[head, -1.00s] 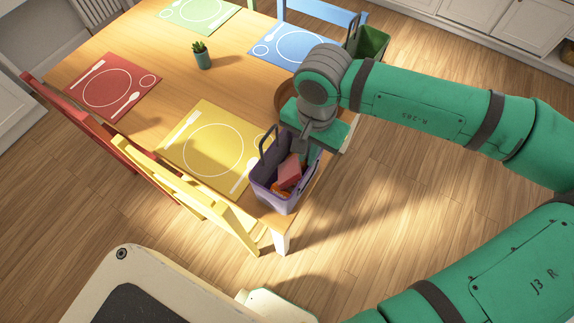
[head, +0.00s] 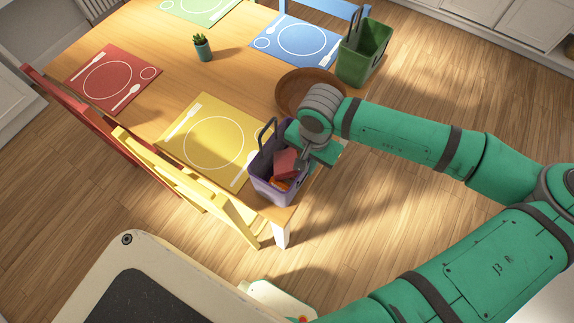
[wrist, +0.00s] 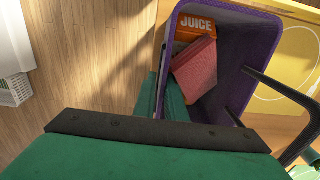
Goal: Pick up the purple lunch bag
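The purple lunch bag (head: 262,187) stands on the table's near corner, with an upright dark handle. A red block-like item (head: 286,162) and an orange item are inside; in the wrist view the orange box (wrist: 197,28) reads "JUICE". My gripper (head: 303,165) is at the bag's right wall. In the wrist view, its green fingers (wrist: 161,98) are close together, one on each side of the wall of the bag (wrist: 235,75), and appear shut on it. The palm hides the near end of the bag.
A brown bowl (head: 297,108) and a green container (head: 365,62) stand behind my wrist. A potted plant (head: 202,48) and a yellow placemat (head: 190,140) are to the left. The yellow chair (head: 215,207) is against the table's near side. The floor right of the table is clear.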

